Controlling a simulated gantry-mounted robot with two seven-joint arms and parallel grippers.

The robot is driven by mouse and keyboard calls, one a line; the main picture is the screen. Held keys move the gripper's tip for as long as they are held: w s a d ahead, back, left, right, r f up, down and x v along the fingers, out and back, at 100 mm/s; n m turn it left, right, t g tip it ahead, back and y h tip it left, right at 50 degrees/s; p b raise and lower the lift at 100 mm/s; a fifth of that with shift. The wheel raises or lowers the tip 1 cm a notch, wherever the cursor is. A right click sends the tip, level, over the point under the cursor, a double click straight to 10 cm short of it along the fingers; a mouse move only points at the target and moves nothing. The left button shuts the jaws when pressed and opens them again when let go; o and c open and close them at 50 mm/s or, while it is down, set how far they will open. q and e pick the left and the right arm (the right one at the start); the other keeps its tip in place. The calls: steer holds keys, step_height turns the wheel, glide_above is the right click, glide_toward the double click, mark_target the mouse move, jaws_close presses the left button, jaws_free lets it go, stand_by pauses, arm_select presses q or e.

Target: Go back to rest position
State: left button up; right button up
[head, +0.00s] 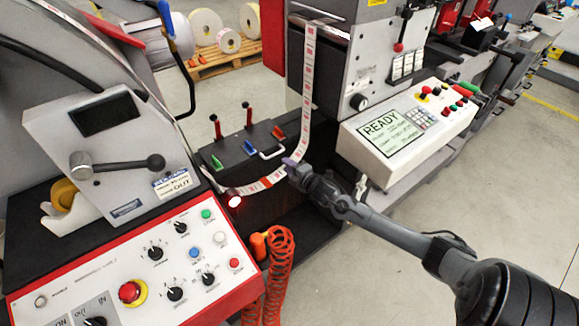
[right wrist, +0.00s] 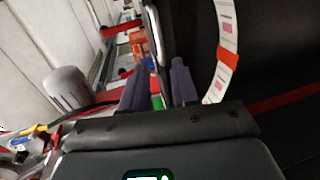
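My right gripper (head: 289,166) reaches in from the lower right in the head view and hovers near the label web (head: 308,90), close to its lower bend. In the right wrist view its two purple-grey fingers (right wrist: 160,85) stand apart with a gap and nothing is held between them. The web also shows in the right wrist view (right wrist: 228,35), to the right of the fingers, with an orange-red mark on it. Whether a fingertip touches the web cannot be told. My left gripper is not in view.
A red-edged control panel (head: 60,270) fills the lower left. A black box with levers (head: 235,150) stands behind the gripper. A console reading READY (head: 395,130) is to the right. A coiled orange hose (head: 280,270) hangs below. Open floor (head: 440,200) lies at the right.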

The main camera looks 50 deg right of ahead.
stand_by(0.3)
steer(key=s+a+f+m+g+y, duration=0.1)
steer(key=s+a+f+m+g, duration=0.2)
steer(key=a, duration=0.5)
steer(key=s+a+f+m+g+y, duration=0.1)
steer(key=s+a+f+m, duration=0.1)
steer(key=s+a, duration=0.45)
steer(key=s+a+f+m+g, duration=0.2)
steer(key=s+a+f, duration=0.15)
steer(key=a, duration=0.45)
steer(key=s+a+r+m+g+y, duration=0.1)
steer(key=s+a+r+m+g, duration=0.2)
steer(key=s+a, duration=0.4)
steer(key=s+a+r+m+g+y, duration=0.1)
steer(key=s+a+r+m+g, duration=0.2)
steer(key=s, duration=0.6)
step_height(320, 180, up, 43)
steer(key=a+p, duration=0.1)
steer(key=p, duration=4.1)
steer(key=shift+s+a+t+p, duration=0.25)
steer(key=shift+s+t+p, duration=0.05)
steer(key=shift+s, duration=0.15)
